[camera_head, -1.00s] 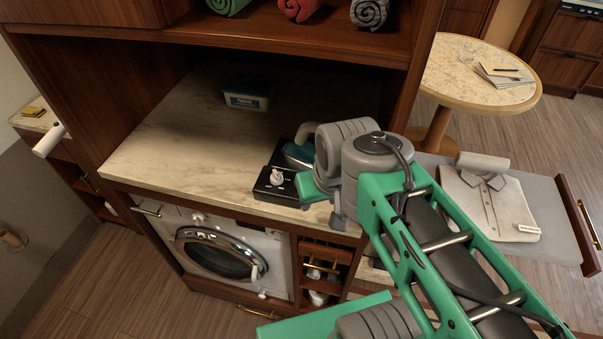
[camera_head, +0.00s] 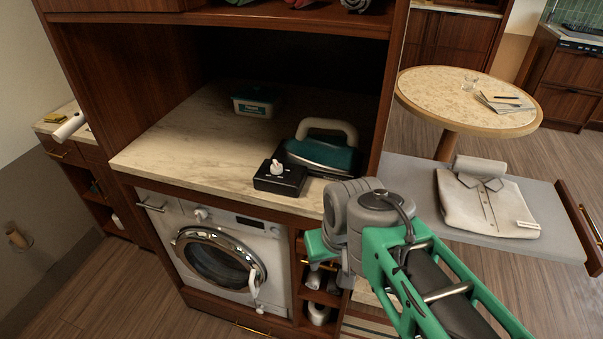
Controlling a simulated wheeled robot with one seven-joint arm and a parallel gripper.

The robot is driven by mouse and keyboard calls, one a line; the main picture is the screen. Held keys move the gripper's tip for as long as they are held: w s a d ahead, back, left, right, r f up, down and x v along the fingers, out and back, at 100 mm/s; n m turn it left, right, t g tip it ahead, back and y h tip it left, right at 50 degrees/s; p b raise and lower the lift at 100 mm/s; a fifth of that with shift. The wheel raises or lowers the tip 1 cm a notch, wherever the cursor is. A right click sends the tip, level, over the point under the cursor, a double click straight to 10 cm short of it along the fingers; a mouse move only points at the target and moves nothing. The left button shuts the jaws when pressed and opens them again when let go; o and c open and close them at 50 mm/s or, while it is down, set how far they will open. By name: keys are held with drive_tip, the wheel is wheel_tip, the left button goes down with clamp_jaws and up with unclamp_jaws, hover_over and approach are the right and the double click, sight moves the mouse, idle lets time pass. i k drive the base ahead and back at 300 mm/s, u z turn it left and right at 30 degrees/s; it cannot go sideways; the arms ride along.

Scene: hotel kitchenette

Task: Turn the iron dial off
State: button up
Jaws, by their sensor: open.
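The iron (camera_head: 322,152), teal with a cream handle, rests on a dark base near the right end of the marble counter. In front of it is a black control box (camera_head: 281,180) with a white dial (camera_head: 277,168) on top. The dial's pointer is too small to read for its setting. My gripper (camera_head: 322,246) is at the end of my green and grey arm, below and right of the box, in front of the counter edge. It touches neither the box nor the iron. Its fingers are mostly hidden by the wrist, and I see nothing held.
A small tub (camera_head: 254,102) stands at the back of the counter (camera_head: 185,130). A washing machine (camera_head: 218,250) is below. A shelf (camera_head: 230,20) overhangs the counter, with a side panel right of the iron. A folded shirt (camera_head: 487,203) lies on a grey board at right.

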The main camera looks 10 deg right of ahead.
sight(276, 168)
drive_tip(key=z, duration=0.35)
drive_tip(key=k, duration=0.35)
drive_tip(key=u, duration=1.2)
drive_tip(key=i, duration=1.05)
drive_tip(key=u, duration=1.3)
